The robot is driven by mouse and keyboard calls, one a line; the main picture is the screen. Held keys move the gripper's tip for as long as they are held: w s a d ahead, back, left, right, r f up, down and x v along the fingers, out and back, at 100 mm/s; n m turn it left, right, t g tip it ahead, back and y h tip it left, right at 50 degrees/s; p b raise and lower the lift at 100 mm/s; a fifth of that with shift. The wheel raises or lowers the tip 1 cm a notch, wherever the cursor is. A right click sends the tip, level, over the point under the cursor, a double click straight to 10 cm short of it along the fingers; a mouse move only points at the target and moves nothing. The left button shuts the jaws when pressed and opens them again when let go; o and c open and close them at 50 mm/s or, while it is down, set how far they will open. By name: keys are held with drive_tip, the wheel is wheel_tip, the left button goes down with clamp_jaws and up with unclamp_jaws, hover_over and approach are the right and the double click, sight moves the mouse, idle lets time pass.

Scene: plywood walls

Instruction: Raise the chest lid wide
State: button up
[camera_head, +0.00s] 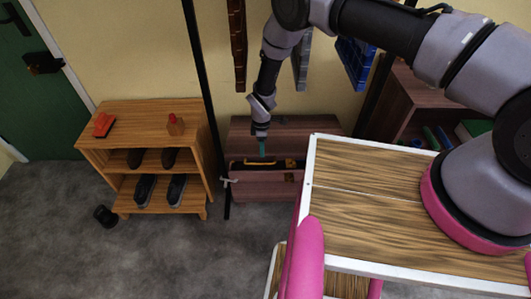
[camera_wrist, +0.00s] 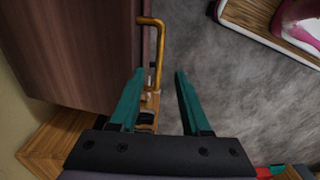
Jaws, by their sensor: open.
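The dark brown wooden chest (camera_head: 262,186) stands low against the back wall in the head view. Its lid (camera_head: 285,135) lies about flat, and a dark strip shows between it and the front; I cannot tell whether it is slightly ajar. A yellow handle (camera_head: 283,163) runs along the lid's front edge. In the wrist view the lid (camera_wrist: 70,50) fills the left side, with the brass handle (camera_wrist: 158,40) at its edge. My gripper (camera_wrist: 159,72) is open, its green fingers reaching toward the handle, which lies nearer the left finger. In the head view my gripper (camera_head: 262,148) is over the lid's front.
A wooden shoe rack (camera_head: 150,190) stands left of the chest, with a dark post (camera_head: 204,80) between. My wood-topped base fills the lower right. A dark bookcase (camera_head: 408,95) stands at the right. Grey floor (camera_head: 160,250) is mostly free in front of the rack.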

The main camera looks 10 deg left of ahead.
sight(262, 159)
drive_tip(key=shift+f, duration=0.5)
wheel_tip(262, 159, down, 7)
drive_tip(key=shift+r, duration=0.2)
drive_tip(key=c, duration=0.7)
clamp_jaws()
drive_tip(key=shift+w+r, duration=0.1)
drive_tip(key=shift+w, duration=0.05)
idle(0.3)
